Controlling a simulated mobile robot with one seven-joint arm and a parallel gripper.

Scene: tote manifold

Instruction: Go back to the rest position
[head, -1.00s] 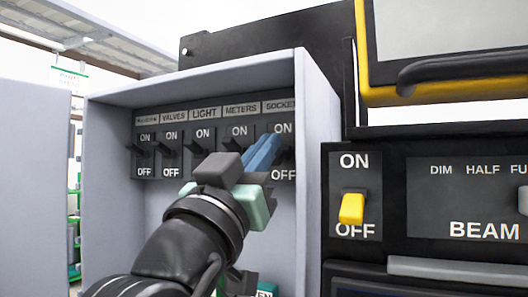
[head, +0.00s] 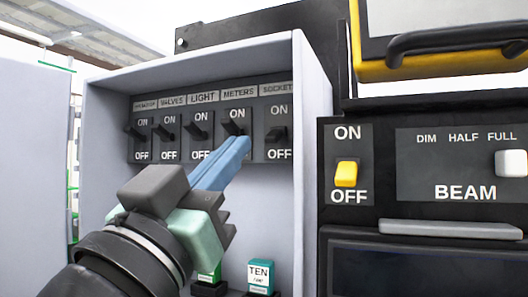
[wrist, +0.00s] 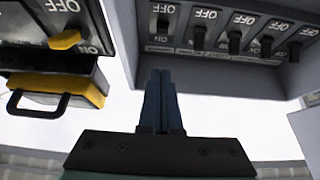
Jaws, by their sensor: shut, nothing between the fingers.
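My gripper (head: 240,146) is shut and empty, its blue fingers held together. In the head view the fingertips appear over the lower part of the METERS switch (head: 235,129) and hide its OFF label. Whether they touch the panel cannot be told there. In the wrist view the shut fingers (wrist: 160,76) point toward the switch row, with bright space around them. The SOCKET switch (head: 277,135) shows clear of the fingers.
A grey open box (head: 313,120) surrounds the switches, with its door (head: 32,150) at left. Two small labelled items, one the TEN box (head: 260,277), stand low inside. At right are a yellow switch (head: 345,174), a BEAM slider (head: 511,163) and a yellow-framed unit (head: 430,66) with a black handle.

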